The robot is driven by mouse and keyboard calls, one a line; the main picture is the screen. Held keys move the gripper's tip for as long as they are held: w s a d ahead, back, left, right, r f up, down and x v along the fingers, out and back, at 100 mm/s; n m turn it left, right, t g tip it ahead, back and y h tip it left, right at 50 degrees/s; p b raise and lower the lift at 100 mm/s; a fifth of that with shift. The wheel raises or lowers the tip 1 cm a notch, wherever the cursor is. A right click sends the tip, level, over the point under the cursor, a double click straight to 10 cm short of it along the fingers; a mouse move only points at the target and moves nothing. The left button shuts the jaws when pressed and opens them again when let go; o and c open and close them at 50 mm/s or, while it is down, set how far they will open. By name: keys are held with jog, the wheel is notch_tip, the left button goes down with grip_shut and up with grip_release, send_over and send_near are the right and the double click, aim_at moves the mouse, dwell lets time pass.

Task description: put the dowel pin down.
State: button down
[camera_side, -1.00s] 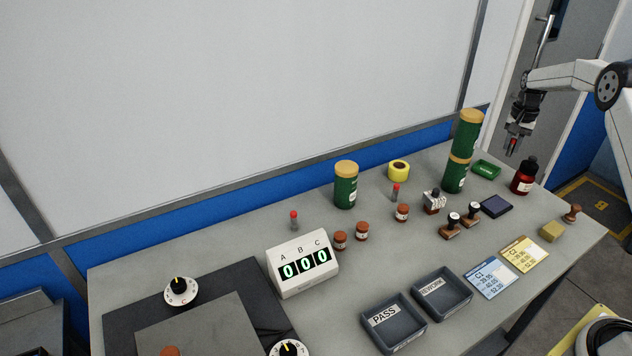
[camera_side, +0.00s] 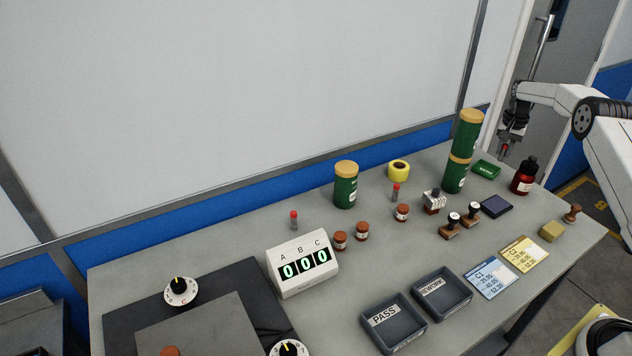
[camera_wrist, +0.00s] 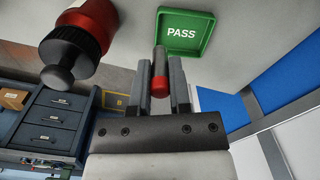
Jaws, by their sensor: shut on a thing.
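My gripper (camera_side: 505,148) is at the back right of the bench, above the bench top near the green canisters. It is shut on the dowel pin (camera_wrist: 160,72), a small grey pin with a red end that shows between the two fingers in the wrist view. The red end also shows at the fingertips in the side view. The pin is held in the air, apart from the bench. A small green tray marked PASS (camera_wrist: 182,32) lies just beyond the fingertips in the wrist view; it also shows in the side view (camera_side: 486,169).
A red bottle with a black cap (camera_side: 524,176) stands close to my gripper. Stacked green canisters (camera_side: 462,150) stand to its left. Two similar red-ended pins (camera_side: 294,220) stand on the bench. Grey PASS (camera_side: 394,322) and REWORK (camera_side: 442,293) trays are at the front.

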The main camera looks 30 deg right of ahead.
aim_at(500, 160)
jog(key=shift+w+d+f, duration=0.1)
jog(key=shift+f, duration=1.6)
jog(key=shift+f, duration=0.6)
jog(key=c, duration=0.6)
grip_release()
jog(key=shift+o, duration=0.2)
jog(key=shift+r, duration=0.2)
notch_tip(500, 160, up, 13)
jog(key=shift+f, duration=0.1)
